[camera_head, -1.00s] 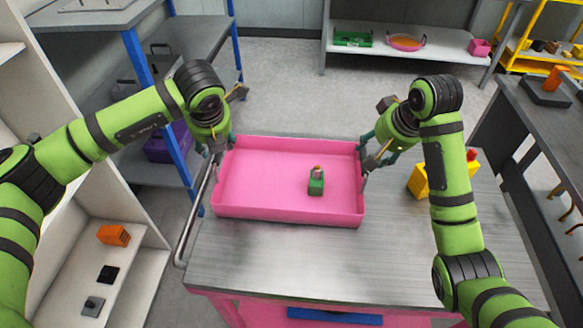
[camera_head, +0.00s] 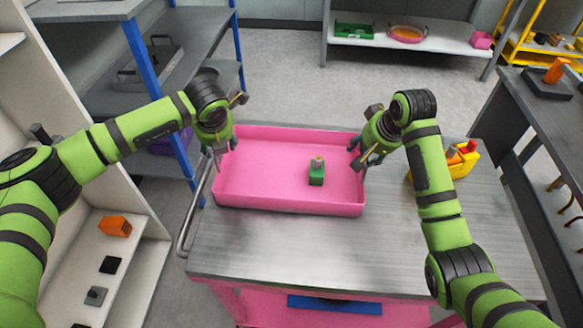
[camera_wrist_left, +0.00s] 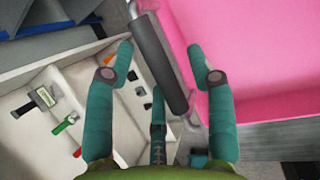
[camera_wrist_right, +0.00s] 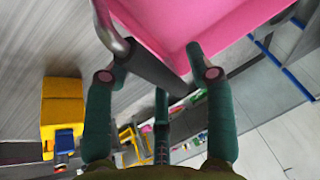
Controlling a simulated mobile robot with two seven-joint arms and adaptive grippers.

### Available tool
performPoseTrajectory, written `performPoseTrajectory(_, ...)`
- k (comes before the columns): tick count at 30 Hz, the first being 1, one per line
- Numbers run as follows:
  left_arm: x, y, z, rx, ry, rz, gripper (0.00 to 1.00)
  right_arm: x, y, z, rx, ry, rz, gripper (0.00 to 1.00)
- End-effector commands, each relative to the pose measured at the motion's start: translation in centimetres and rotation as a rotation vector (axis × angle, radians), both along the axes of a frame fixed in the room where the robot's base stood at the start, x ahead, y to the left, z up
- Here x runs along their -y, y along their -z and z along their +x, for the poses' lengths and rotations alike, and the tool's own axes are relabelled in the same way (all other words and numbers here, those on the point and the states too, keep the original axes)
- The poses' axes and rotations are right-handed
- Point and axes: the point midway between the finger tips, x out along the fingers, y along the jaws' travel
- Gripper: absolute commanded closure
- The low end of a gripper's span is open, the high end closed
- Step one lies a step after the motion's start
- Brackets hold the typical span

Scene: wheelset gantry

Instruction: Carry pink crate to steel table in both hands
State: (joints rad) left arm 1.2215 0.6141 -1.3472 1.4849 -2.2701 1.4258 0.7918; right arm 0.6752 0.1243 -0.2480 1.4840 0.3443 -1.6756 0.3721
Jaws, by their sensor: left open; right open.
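The pink crate (camera_head: 290,199) sits level on a brushed-metal cart top (camera_head: 300,245). A small green block with an orange top (camera_head: 317,172) stands inside it. My left gripper (camera_head: 216,152) is open at the crate's left end. In the left wrist view, a dark handle bar (camera_wrist_left: 162,62) lies between its spread fingers. My right gripper (camera_head: 360,160) is open at the right end. In the right wrist view, the crate's other dark handle (camera_wrist_right: 150,68) lies between its fingers. Whether any finger touches a handle, I cannot tell. Which surface is the steel table is unclear.
A yellow object with a red part (camera_head: 460,160) stands on the cart, behind my right forearm. A dark-topped table (camera_head: 540,110) is at the right. Blue-posted shelving (camera_head: 140,50) is at the left, and a low white shelf (camera_head: 450,40) at the back. Grey floor lies between.

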Motion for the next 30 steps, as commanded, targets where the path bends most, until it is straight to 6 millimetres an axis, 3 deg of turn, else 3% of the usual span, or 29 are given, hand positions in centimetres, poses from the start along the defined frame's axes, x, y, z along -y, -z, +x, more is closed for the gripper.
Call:
performPoseTrajectory(7, 0.0, 0.1, 0.0, 0.001, 0.001, 0.0, 0.45, 0.0, 0.1, 0.0, 0.0, 0.0, 0.0, 0.45)
performPoseTrajectory(8, 0.0, 0.1, 0.0, 0.001, 0.001, 0.0, 0.49, 0.0, 0.1, 0.0, 0.0, 0.0, 0.0, 0.49)
performPoseTrajectory(9, 0.0, 0.1, 0.0, 0.001, 0.001, 0.0, 0.65, 0.0, 0.1, 0.0, 0.0, 0.0, 0.0, 0.65)
performPoseTrajectory(12, 0.0, 0.1, 0.0, 0.001, 0.001, 0.0, 1.0, -0.1, 0.1, 0.0, 0.0, 0.0, 0.001, 1.0)
performPoseTrajectory(24, 0.0, -0.2, 0.1, 0.004, 0.001, -0.001, 1.0, -0.1, -0.2, 0.1, 0.003, -0.002, 0.001, 1.0)
performPoseTrajectory(30, 0.0, -1.2, 0.1, 0.004, 0.001, 0.0, 1.0, -0.1, -1.2, 0.1, 0.003, -0.002, 0.001, 1.0)
